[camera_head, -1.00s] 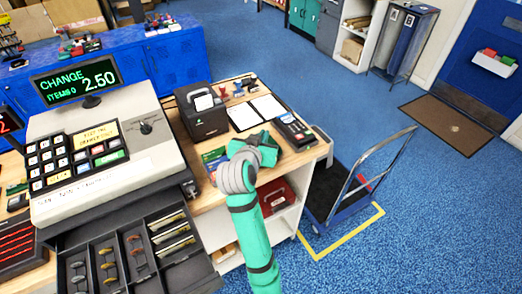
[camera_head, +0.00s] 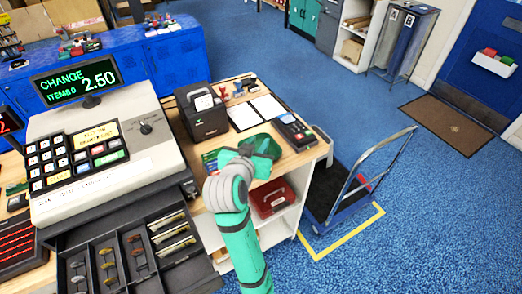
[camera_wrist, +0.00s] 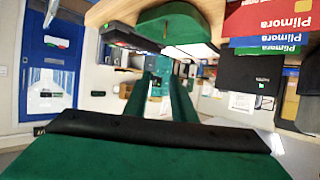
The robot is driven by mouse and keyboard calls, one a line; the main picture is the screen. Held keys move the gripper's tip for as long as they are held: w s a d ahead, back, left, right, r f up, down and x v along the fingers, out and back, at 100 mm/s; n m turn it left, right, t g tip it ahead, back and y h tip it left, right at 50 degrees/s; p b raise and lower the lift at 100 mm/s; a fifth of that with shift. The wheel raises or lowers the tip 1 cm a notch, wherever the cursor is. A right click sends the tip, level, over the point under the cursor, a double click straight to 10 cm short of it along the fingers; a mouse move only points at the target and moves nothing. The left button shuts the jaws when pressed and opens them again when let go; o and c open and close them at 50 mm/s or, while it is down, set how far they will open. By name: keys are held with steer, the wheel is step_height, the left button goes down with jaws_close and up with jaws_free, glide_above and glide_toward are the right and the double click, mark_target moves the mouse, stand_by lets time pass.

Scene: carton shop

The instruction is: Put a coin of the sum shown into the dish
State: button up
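The register display (camera_head: 80,79) reads CHANGE 2.50. The open cash drawer (camera_head: 90,246) holds coins standing in rows: dull gold coins (camera_head: 107,264), copper-coloured coins (camera_head: 136,250) and grey-brown coins (camera_head: 78,273). A dark green dish (camera_head: 264,144) sits on the wooden counter; it also shows at the top of the wrist view (camera_wrist: 180,24). My gripper (camera_head: 250,158) is just in front of the dish and partly covers it. In the wrist view its two green fingers (camera_wrist: 161,88) are apart with nothing between them. I cannot see inside the dish.
A card reader (camera_head: 294,130), white papers (camera_head: 256,111) and a black printer (camera_head: 203,110) stand around the dish. Coloured cards (camera_head: 212,158) lie left of my gripper. A red box (camera_head: 272,198) is on the shelf below. A trolley (camera_head: 345,185) stands right.

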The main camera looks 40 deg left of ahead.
steer(key=shift+v, duration=2.3)
steer(key=shift+w, duration=0.1)
